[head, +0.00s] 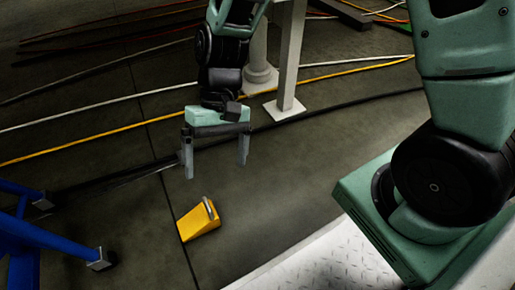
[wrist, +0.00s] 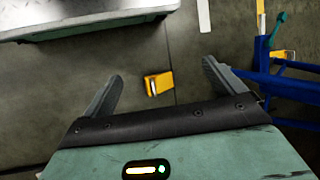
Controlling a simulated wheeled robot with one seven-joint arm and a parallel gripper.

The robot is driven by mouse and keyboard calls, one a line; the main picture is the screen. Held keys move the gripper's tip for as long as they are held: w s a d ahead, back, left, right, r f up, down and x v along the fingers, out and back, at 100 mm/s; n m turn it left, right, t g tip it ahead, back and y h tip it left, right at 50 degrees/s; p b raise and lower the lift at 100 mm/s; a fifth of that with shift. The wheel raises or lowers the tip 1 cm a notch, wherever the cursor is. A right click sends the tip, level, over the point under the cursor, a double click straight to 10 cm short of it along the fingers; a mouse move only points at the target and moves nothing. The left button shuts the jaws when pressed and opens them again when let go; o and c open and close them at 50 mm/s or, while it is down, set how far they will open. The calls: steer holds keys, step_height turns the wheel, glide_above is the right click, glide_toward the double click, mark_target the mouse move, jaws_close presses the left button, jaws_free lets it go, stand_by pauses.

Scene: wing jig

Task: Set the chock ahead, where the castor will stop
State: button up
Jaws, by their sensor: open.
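The yellow wedge chock (head: 198,221) stands on the dark floor in the head view, with a grey handle at its upper right end. It also shows in the wrist view (wrist: 158,83), between the fingertips but beyond them. My gripper (head: 216,172) is open and empty, above the floor and apart from the chock. In the wrist view its two fingers (wrist: 162,77) are spread wide. A blue frame (head: 45,235) stands at the left in the head view, with a small dark castor (head: 108,260) at its foot.
Cables in yellow (head: 95,144), white and black lie across the floor behind my gripper. A pale post (head: 289,60) on a foot plate stands at the back. The floor right of the chock is clear. In the wrist view, blue frame parts (wrist: 275,85) are at the right.

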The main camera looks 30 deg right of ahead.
steer(key=s+d+r+n+t+h, duration=0.3)
steer(key=s+r+n, duration=0.3)
steer(key=s+r, duration=0.3)
steer(key=shift+s+d+r+n+t, duration=0.15)
steer(key=shift+d+r+n+t, duration=0.2)
steer(key=shift+t, duration=0.45)
step_height(320, 180, up, 50)
steer(key=p, duration=4.9)
steer(key=shift+f, duration=0.2)
